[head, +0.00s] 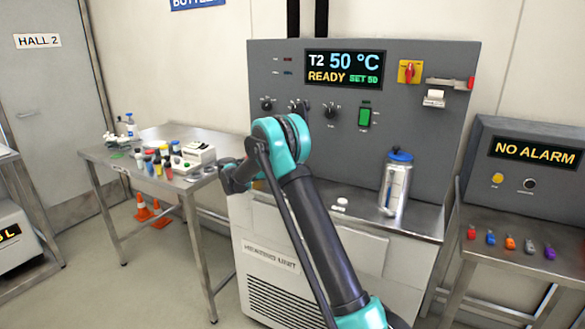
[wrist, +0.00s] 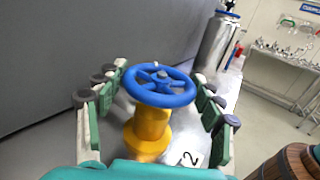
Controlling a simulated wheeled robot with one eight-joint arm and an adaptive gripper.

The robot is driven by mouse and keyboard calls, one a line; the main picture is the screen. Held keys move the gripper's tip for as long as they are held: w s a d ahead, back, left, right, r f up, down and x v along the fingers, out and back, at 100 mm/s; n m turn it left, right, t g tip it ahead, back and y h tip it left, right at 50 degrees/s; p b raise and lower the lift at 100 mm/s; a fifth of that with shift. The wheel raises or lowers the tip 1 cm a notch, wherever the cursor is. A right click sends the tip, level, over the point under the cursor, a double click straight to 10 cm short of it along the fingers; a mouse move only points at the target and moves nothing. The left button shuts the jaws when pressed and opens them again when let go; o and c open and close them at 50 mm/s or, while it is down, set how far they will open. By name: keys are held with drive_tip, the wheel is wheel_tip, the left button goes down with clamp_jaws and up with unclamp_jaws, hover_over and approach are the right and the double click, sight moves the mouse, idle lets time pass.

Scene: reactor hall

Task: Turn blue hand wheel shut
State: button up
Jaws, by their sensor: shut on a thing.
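The blue hand wheel (wrist: 160,88) sits on top of a yellow valve body (wrist: 147,130) in the wrist view. My gripper (wrist: 158,82) has its green-padded fingers on the left and right sides of the wheel and is shut on it. The wheel's rim, spokes and centre nut show between the fingers. In the head view my arm hides the wheel, and I cannot make out the fingers there.
A steel vessel with a blue lid (head: 397,185) stands on the bench at the right. The grey control panel (head: 430,75) reads 50 °C and READY. A side table with bottles (head: 105,155) stands at the left. A wooden barrel (wrist: 285,163) shows at the wrist view's lower right.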

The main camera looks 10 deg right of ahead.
drive_tip(key=shift+d, duration=0.1)
drive_tip(key=o, duration=1.2)
drive_tip(key=shift+c, duration=0.2)
wheel_tip(320, 180, up, 10)
drive_tip(key=shift+r, duration=0.1)
